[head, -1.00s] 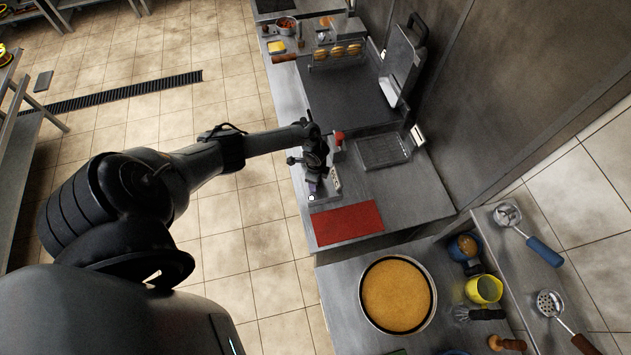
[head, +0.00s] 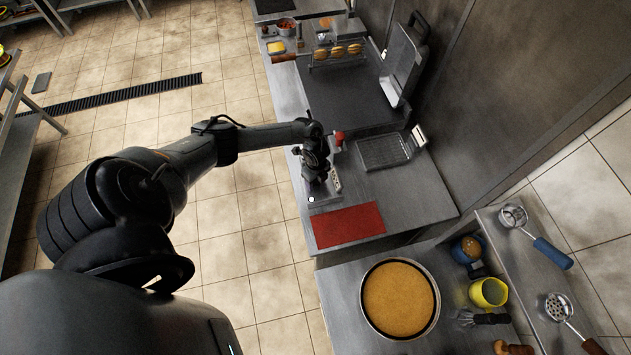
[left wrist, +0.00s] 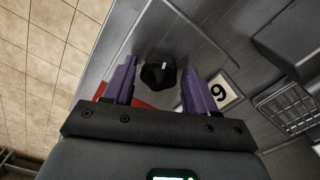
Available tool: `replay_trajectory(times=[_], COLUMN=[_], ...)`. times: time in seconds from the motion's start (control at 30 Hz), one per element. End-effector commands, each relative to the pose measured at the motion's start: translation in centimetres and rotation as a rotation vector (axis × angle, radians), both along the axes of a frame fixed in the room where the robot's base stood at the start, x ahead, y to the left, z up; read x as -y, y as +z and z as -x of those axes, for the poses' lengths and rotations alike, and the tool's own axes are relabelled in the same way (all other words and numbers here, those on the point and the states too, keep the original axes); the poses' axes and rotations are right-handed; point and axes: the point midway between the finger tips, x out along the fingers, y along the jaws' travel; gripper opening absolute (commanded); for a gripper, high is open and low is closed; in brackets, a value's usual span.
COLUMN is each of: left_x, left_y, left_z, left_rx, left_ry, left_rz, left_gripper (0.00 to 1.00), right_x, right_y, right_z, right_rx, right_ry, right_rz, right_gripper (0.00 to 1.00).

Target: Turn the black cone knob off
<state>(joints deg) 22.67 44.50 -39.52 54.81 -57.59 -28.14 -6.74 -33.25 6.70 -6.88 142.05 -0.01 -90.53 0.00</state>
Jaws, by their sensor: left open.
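The black cone knob (left wrist: 158,74) shows in the left wrist view on a grey metal panel, with a white mark near its top. My left gripper (left wrist: 160,88) is open, its two purple fingers on either side of the knob and apart from it in the picture. In the head view, my left gripper (head: 313,184) is over the front edge of the counter, beside the red mat, and hides the knob. My right gripper is not in view.
A red mat (head: 348,225) lies on the counter just below the gripper. A red knob (head: 339,137) and an open wire-grid appliance (head: 383,152) stand to the right. A round pan (head: 432,322) is on the near table. Open tiled floor lies left.

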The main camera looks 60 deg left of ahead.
Motion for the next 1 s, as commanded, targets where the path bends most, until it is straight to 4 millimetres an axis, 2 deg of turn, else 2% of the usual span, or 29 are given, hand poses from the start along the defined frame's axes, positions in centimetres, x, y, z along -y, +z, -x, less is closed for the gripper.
replay_trajectory(times=[0.27, 0.87, 1.0], left_x=[0.0, 0.0, 0.0], left_y=[-0.1, 0.1, 0.1], left_z=[0.0, 0.0, 0.0], left_rx=[0.001, 0.0, 0.0], left_ry=[-0.183, -0.187, -0.187], left_rz=[-0.002, 0.0, 0.0], left_gripper=[0.57, 0.57, 0.35], right_x=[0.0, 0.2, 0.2], right_y=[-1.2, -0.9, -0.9], right_z=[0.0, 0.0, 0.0], right_rx=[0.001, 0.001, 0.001], right_ry=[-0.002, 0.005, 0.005], right_rz=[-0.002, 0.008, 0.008], right_gripper=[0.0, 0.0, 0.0])
